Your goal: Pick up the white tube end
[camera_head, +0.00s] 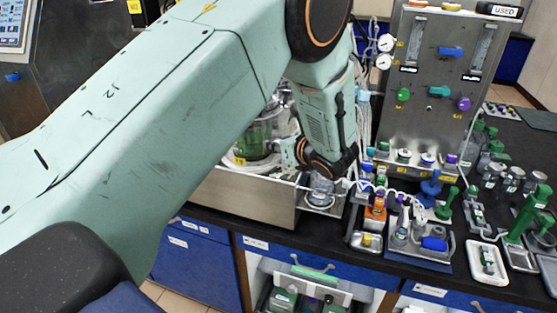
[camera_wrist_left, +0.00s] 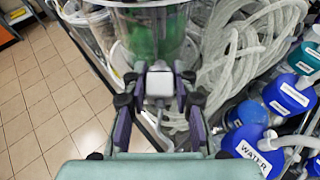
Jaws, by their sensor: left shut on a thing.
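My left gripper (camera_head: 287,152) reaches over the metal tray in front of the glass vessel in the head view. In the left wrist view, my left gripper (camera_wrist_left: 160,84) is shut on a small white block-like piece, the white tube end (camera_wrist_left: 160,83), held between its fingertips. In the head view the arm and fingers largely hide this piece. A pale tube shows just below the fingers in the wrist view. My right gripper is in neither view.
A glass vessel with green inside (camera_wrist_left: 155,35) stands just beyond the fingers. Coiled clear tubing (camera_wrist_left: 235,50) lies to its right. Blue bottles, one labelled WATER (camera_wrist_left: 250,147), stand close at right. A gauge panel (camera_head: 440,80) and crowded fittings fill the black bench.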

